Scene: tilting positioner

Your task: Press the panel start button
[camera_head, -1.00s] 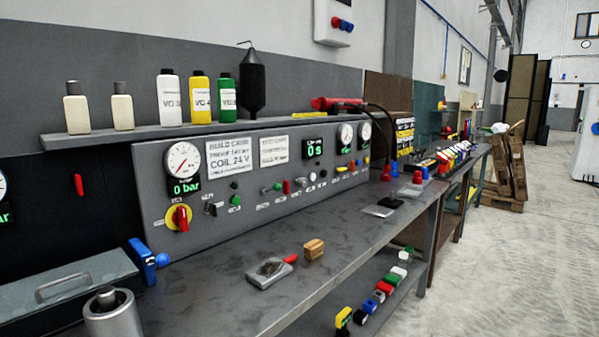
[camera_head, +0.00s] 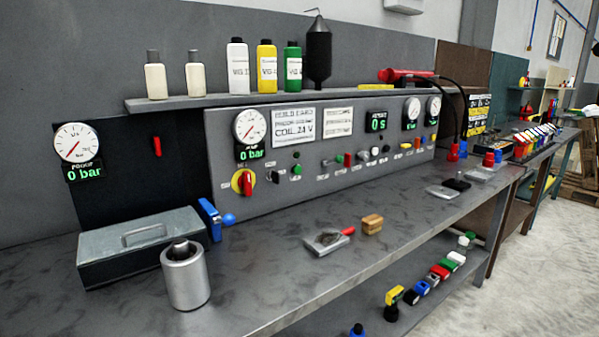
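The grey control panel (camera_head: 224,172) stands upright at the back of the workbench. It carries a green round button (camera_head: 297,169), a small green control (camera_head: 339,158), a red control (camera_head: 348,159), a white knob (camera_head: 374,152) and a red rotary switch on a yellow plate (camera_head: 244,182). The labels under them are too small to read, so I cannot tell which is the start button. The panel's left gauge (camera_head: 250,126) has a "0 bar" readout, and a display (camera_head: 376,122) reads "0 s". My gripper is not in view.
On the bench (camera_head: 390,215) stand a metal cylinder (camera_head: 185,280), a grey toolbox (camera_head: 140,262), a blue item with a ball (camera_head: 211,218), a plate with a red handle (camera_head: 325,242) and a wooden block (camera_head: 372,224). A bottle shelf (camera_head: 170,105) overhangs the panel.

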